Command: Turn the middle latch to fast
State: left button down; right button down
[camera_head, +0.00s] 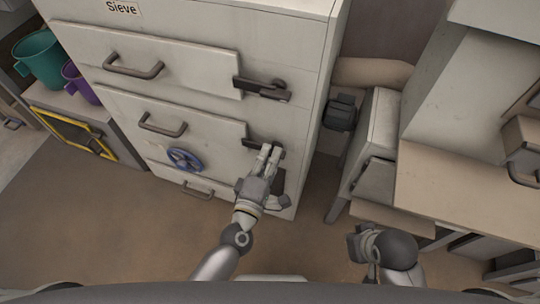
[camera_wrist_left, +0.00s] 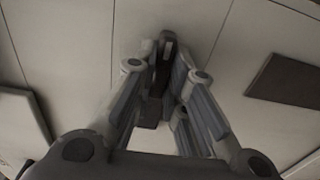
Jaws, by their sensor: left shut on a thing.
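The grey cabinet marked "Sieve" (camera_head: 217,75) has dark latches along the right side of its front. The middle latch (camera_head: 251,144) is beside the second drawer's right edge, its bar pointing left. My left gripper (camera_head: 268,154) reaches up to it and is shut on its handle. In the left wrist view the dark handle (camera_wrist_left: 163,72) stands between the fingers of the left gripper (camera_wrist_left: 165,68), which hide part of it. The upper latch (camera_head: 262,88) lies over the top drawer's right edge. My right gripper (camera_head: 360,243) hangs at the lower right; its fingers cannot be made out.
Drawer handles (camera_head: 134,67) and a blue handwheel (camera_head: 185,159) sit left of the latches. Teal (camera_head: 40,59) and purple buckets (camera_head: 78,82) stand at the far left. A bench (camera_head: 460,195) is at the right. The brown floor (camera_head: 130,225) before the cabinet is clear.

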dwell(0.3)
pick_arm(q)
jog(key=c, duration=1.5)
grip_release()
jog(key=v, duration=1.2)
